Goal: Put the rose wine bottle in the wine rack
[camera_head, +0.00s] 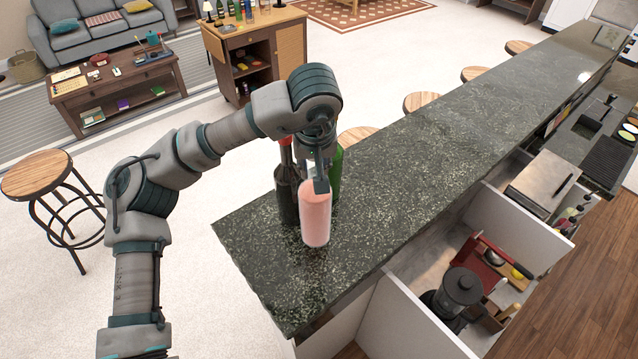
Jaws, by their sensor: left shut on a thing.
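The pink rose wine bottle (316,218) is upright at the near end of the dark stone counter (400,180). My left gripper (319,172) reaches over the counter from the left and is shut on the bottle's upper part, hiding its neck. I cannot tell whether the bottle's base touches the counter. A dark bottle with a red top (286,190) stands close on its left, and a green bottle (337,172) is just behind it, partly hidden. I cannot make out a wine rack in this view. My right gripper is not in view.
The counter is clear further back and to the right. Below its right side are open compartments holding a black blender-like jar (458,292). A wooden cabinet (256,50) with several bottles on top stands at the back. A round stool (40,175) is at the left.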

